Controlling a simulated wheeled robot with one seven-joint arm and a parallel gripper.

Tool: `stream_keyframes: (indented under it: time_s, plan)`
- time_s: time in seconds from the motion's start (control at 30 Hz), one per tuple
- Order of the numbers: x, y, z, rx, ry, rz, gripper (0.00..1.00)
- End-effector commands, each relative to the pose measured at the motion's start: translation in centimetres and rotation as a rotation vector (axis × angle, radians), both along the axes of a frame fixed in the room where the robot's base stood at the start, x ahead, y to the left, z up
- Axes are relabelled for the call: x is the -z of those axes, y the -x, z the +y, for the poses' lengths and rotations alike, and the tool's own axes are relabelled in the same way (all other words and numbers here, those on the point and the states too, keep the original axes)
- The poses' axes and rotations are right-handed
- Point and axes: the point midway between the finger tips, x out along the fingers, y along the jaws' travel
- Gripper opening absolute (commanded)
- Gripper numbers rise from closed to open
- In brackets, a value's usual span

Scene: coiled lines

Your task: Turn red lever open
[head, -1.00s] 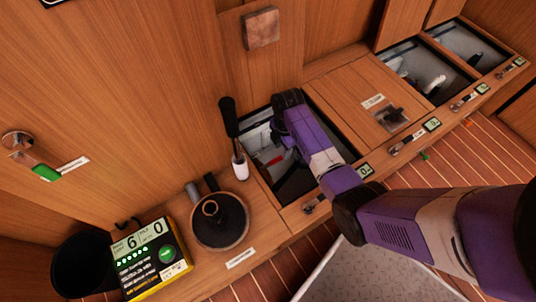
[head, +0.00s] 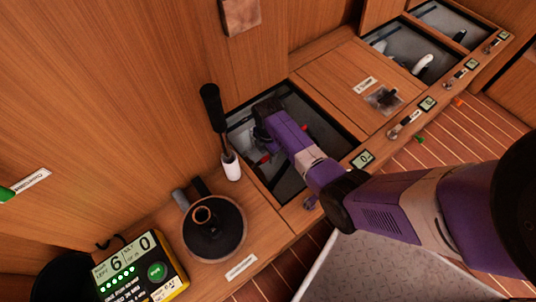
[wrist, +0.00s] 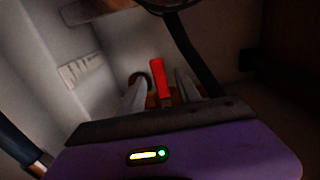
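The red lever (wrist: 158,76) shows in the wrist view, standing up between the two pale fingers of my gripper (wrist: 160,82). A gap shows on each side, so the gripper looks open around the lever and not closed on it. In the head view my arm reaches down into an open compartment (head: 347,128) in the wooden bench. A small red part (head: 265,158) shows beside my wrist there; I cannot tell if it is the same lever. The fingertips are hidden in the head view.
A yellow-edged display box (head: 140,270) is at lower left. In the wrist view a dark curved pipe (wrist: 195,55) passes close beyond the fingers.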

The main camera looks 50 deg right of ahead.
Motion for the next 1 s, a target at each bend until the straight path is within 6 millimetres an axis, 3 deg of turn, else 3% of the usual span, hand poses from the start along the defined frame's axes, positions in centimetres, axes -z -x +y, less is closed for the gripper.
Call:
stream_keyframes:
  time_s: [0.2,0.4,1.0]
  plan:
    - [-0.02,-0.01,0.0,0.0,0.0,0.0,0.4]
    - [-0.02,0.0,0.0,0.0,0.0,0.0,0.01]
    - [-0.01,0.03,0.02,0.0,0.0,0.001,0.0]
